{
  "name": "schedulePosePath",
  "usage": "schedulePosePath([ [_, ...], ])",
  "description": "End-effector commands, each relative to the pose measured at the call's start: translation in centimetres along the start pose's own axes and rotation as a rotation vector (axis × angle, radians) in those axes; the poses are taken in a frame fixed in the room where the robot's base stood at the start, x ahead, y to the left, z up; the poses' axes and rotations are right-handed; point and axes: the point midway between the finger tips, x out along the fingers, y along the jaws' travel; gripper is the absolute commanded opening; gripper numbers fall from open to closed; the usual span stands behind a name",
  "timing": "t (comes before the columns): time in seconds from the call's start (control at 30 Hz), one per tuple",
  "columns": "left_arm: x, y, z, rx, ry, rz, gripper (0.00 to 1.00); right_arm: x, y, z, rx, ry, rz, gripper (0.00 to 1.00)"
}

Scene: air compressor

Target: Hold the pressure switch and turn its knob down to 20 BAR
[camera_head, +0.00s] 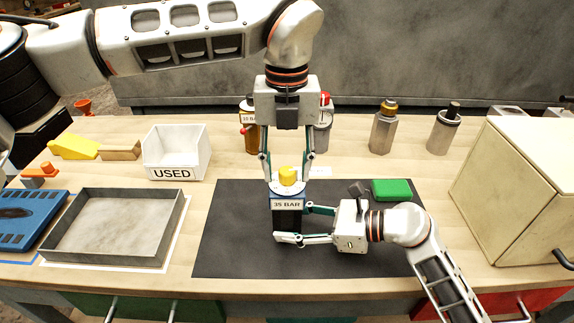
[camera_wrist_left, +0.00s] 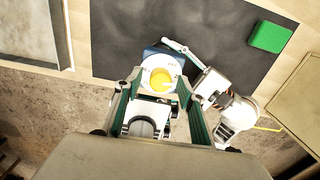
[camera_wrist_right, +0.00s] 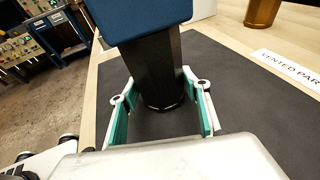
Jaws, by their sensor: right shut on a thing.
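The pressure switch (camera_head: 287,217) stands upright on the dark mat, with a black body, a blue top and a label reading "35 BAR". Its yellow knob (camera_head: 287,175) sits on a white dial on top; the knob also shows in the left wrist view (camera_wrist_left: 161,79). My left gripper (camera_head: 287,178) points down from above, open, with its fingers apart on either side of the dial and knob. My right gripper (camera_head: 294,224) comes in low from the right and is shut on the black body, which fills the space between its fingers in the right wrist view (camera_wrist_right: 160,105).
The dark mat (camera_head: 230,240) is mostly clear; a green block (camera_head: 392,190) lies on it at the back right. A metal tray (camera_head: 112,262) and a white "USED" bin (camera_head: 176,152) stand left. A beige cabinet (camera_head: 520,190) stands right. Several canisters line the back.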

Motion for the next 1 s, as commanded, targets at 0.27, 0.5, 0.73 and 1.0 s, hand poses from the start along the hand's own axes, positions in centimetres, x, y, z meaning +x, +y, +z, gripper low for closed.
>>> schedulePosePath([
  [0.27,-0.3,0.0,0.0,0.001,0.000,-0.001,0.40,0.0,0.0,0.0,0.001,0.001,0.001,0.30],
  [0.5,-3.7,-0.1,0.1,0.000,-0.005,-0.001,0.40,0.0,0.0,0.0,0.000,0.001,0.001,0.30],
  [0.73,-8.4,0.0,0.1,-0.002,-0.003,-0.001,0.40,0.0,0.0,0.0,0.000,0.001,0.000,0.30],
  [1.0,-11.6,0.0,0.0,-0.001,-0.001,0.000,0.40,0.0,0.0,0.0,0.000,0.001,0.000,0.30],
])
